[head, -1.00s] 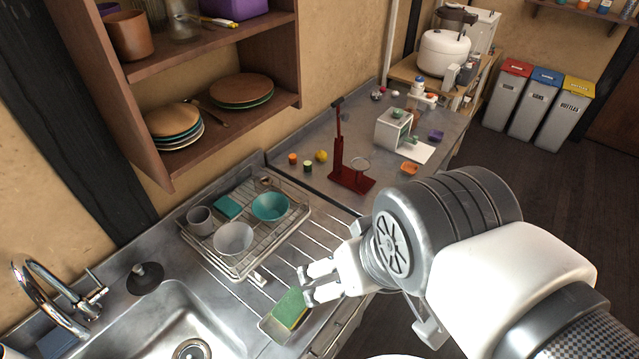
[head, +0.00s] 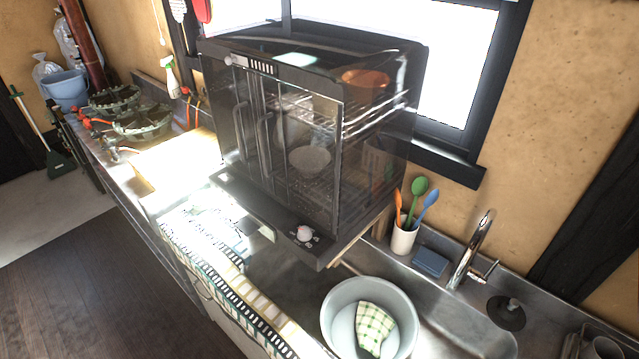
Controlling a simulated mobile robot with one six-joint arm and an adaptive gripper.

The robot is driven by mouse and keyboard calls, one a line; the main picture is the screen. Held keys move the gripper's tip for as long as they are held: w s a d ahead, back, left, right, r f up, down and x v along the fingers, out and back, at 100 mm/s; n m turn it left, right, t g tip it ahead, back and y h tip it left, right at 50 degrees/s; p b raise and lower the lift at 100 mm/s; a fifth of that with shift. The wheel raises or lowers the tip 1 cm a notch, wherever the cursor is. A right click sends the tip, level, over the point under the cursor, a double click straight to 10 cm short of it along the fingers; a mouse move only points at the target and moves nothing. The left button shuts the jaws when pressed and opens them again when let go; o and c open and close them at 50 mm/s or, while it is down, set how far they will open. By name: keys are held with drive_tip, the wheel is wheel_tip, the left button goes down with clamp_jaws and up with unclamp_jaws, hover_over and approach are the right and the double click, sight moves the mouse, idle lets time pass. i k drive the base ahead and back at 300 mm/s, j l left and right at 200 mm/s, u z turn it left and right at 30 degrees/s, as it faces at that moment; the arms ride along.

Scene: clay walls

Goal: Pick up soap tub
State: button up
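I cannot pick out a soap tub for certain in the head view. A small dark blue block or box (head: 430,262) lies on the steel counter beside the tap, too small to tell what it is. A round pale basin (head: 336,312) with a green checked cloth (head: 374,326) in it stands at the sink. My gripper is out of view.
A dark glass-fronted cabinet (head: 322,235) with dishes inside stands on the counter. A white cup (head: 403,240) of coloured spoons stands right of it, near the tap (head: 470,250). A stove (head: 142,122) is farther left. The wooden floor (head: 95,270) at left is clear.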

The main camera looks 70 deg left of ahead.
sight(202, 200)
drive_tip(key=u, duration=3.3)
drive_tip(key=i+j+z, duration=0.1)
drive_tip(key=z, duration=0.2)
drive_tip(key=i+j+z, duration=0.1)
drive_tip(key=z, duration=0.2)
drive_tip(key=i+j+z, duration=0.1)
drive_tip(key=i+j, duration=0.15)
drive_tip(key=i+j+z, duration=0.1)
drive_tip(key=i+j, duration=0.15)
drive_tip(key=j, duration=0.15)
drive_tip(key=i+j+z, duration=0.1)
drive_tip(key=i+j, duration=0.15)
drive_tip(key=j, duration=0.15)
drive_tip(key=i+j+z, duration=0.1)
drive_tip(key=j, duration=0.25)
drive_tip(key=i+j, duration=0.3)
drive_tip(key=i+j+z, duration=0.15)
drive_tip(key=j, duration=0.35)
drive_tip(key=i+j, duration=0.2)
drive_tip(key=j, duration=0.2)
drive_tip(key=i+j, duration=0.2)
drive_tip(key=j, duration=0.2)
drive_tip(key=i+j, duration=0.2)
drive_tip(key=j, duration=0.2)
drive_tip(key=i+j, duration=0.2)
drive_tip(key=j, duration=0.2)
